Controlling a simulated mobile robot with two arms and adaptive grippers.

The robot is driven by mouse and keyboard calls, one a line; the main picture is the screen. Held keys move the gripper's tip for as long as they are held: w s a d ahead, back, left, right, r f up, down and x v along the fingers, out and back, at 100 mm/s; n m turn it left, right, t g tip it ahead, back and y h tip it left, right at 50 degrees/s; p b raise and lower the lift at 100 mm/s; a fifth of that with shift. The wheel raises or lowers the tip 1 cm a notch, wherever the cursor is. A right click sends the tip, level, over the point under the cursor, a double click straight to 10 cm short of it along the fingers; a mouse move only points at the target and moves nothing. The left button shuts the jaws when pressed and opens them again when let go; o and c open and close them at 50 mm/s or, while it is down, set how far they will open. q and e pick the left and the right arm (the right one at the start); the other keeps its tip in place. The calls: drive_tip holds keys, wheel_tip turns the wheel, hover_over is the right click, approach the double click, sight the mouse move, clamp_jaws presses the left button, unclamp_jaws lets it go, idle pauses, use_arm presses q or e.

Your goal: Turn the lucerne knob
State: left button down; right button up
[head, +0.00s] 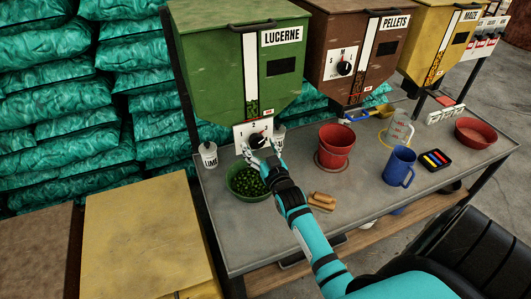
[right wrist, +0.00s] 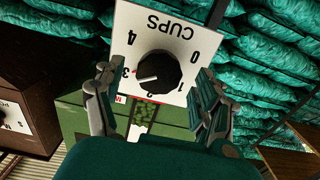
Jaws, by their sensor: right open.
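The green lucerne dispenser (head: 234,60) stands on the left of the bench, with a white dial plate (head: 240,132) below its front. The black lucerne knob (head: 257,140) is on that plate; it shows close up in the right wrist view (right wrist: 165,72), upside down under "CUPS". Its white pointer lies between 2 and 3 on the scale from 0 to 4. My right gripper (head: 262,154) is at the knob, open, with one finger on each side of it; I cannot tell whether they touch it. The left gripper is not in view.
A green bowl (head: 235,190) of green pellets sits below the lucerne dispenser. A white lime cup (head: 208,156) stands left of the plate. The brown pellets dispenser (head: 342,25) is alongside.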

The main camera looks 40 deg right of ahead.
drive_tip(key=v, duration=1.1)
drive_tip(key=shift+a, duration=0.2)
drive_tip(key=shift+s, duration=0.1)
